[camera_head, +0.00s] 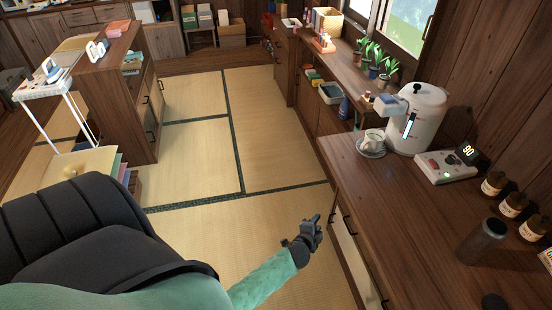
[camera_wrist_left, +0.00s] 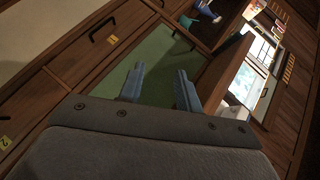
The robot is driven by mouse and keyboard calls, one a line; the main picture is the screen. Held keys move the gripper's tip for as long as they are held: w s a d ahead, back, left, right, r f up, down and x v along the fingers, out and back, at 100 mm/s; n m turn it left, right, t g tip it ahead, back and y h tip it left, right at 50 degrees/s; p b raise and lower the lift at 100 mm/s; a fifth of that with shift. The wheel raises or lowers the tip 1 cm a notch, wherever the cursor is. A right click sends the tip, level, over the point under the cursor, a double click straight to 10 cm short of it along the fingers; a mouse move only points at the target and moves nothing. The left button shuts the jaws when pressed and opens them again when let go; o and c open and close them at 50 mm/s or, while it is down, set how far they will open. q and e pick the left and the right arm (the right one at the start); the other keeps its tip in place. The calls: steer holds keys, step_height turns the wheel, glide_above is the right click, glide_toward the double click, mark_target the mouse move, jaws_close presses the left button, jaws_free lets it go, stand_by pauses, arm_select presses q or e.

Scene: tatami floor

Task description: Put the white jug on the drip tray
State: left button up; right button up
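A small white jug (camera_head: 374,139) stands upright at the back left of the wooden counter, below the spout of a white dispenser (camera_head: 416,117). A round, pale drip tray (camera_head: 371,150) shows beneath the jug, which appears to rest on it. My left gripper (camera_head: 314,222) is in front of the counter, over the floor near the drawers, well apart from the jug. In the left wrist view its two fingers (camera_wrist_left: 160,88) are spread with nothing between them, facing a green panel. My right gripper is not in view.
A control box with a display (camera_head: 446,166), brown jars (camera_head: 513,204) and a dark cylinder (camera_head: 481,241) stand on the counter's right side. The counter's front middle is bare. Potted plants (camera_head: 374,62) line the shelf behind. The tatami floor (camera_head: 190,155) is clear.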

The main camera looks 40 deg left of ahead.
arm_select(q)
steer(key=s+d+f+n+g, duration=0.1)
steer(key=s+f+n+g, duration=0.15)
steer(key=s+f, duration=0.55)
steer(key=s+d+f+n+g, duration=0.1)
steer(key=s+f+n+g, duration=0.3)
steer(key=f, duration=0.6)
steer(key=s+d+f+n+g+h, duration=0.1)
steer(key=s+d+f+g, duration=0.1)
steer(key=s+f, duration=0.5)
steer(key=s+d+f+n+g+h, duration=0.2)
steer(key=s+f, duration=0.5)
steer(key=s, duration=0.8)
steer(key=shift+d+g, duration=0.55)
steer(key=shift+d, duration=0.7)
